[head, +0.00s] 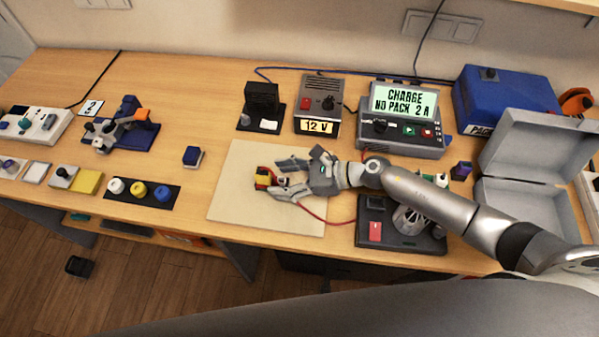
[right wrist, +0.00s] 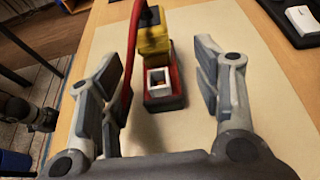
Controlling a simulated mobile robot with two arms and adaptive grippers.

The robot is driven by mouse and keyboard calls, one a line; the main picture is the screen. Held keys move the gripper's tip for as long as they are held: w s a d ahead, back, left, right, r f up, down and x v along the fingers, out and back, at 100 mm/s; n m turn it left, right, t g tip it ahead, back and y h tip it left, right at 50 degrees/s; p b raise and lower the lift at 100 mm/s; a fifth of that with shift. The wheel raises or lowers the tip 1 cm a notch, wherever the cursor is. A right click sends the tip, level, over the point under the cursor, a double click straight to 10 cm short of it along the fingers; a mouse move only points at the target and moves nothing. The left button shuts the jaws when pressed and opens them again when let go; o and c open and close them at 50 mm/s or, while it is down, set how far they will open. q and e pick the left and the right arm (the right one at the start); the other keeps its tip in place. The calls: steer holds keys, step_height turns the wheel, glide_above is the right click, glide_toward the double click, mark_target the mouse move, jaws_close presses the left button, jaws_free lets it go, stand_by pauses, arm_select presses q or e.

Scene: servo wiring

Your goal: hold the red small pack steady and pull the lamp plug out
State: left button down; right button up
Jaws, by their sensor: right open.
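The red small pack (head: 262,184) lies on the pale mat with a yellow block (head: 264,175) on it. In the right wrist view the red pack (right wrist: 165,101) has a pale square-framed part (right wrist: 159,80) at its near end, and the yellow block (right wrist: 153,42) has a dark top. I cannot tell which part is the lamp plug. A red cable (right wrist: 128,65) runs along the pack's left side. My right gripper (head: 277,178) is open just beside the pack; in the right wrist view its fingers stand on either side, apart from it. My left gripper is not in view.
The pale mat (head: 232,205) is mostly clear. Behind it stand a 12 V box (head: 318,103) and a charger (head: 403,118) reading "CHARGE NO PACK 2 A". A dark tray (head: 372,238) and an open grey case (head: 535,145) are at right.

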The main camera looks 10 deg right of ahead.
steer(key=shift+a+f, duration=0.2)
steer(key=shift+a, duration=0.5)
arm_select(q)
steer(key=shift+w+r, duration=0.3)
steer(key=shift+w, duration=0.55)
arm_select(e)
steer(key=shift+w, duration=0.1)
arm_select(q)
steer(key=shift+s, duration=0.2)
